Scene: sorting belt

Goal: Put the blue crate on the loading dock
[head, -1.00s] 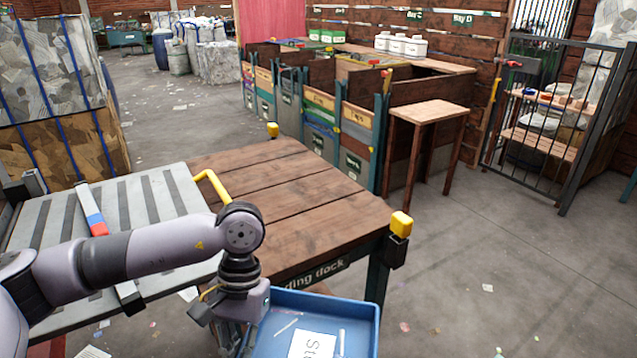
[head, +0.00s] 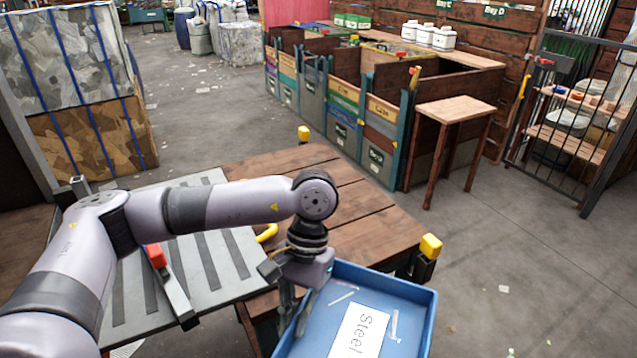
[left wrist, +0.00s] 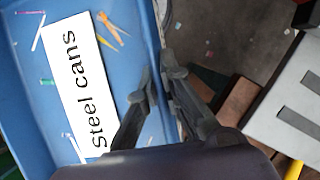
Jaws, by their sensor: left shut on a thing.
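The blue crate (head: 424,322) is low in the head view, its front cut off by the frame. A white label inside reads "Steel cans" in the left wrist view, with a few thin pieces around it. My left gripper (head: 297,318) is shut on the crate's left wall; in the left wrist view its fingers (left wrist: 160,82) sit either side of the wall. The loading dock (head: 365,208) is a wooden-topped table with yellow corner caps, behind the crate. The crate hides the dock's front edge and sign. My right gripper is out of view.
A grey slatted surface (head: 225,255) with a red-ended bar (head: 170,280) adjoins the dock's left side. A small wooden table (head: 456,109) and a row of bays (head: 375,125) stand behind. Open floor (head: 520,255) lies to the right.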

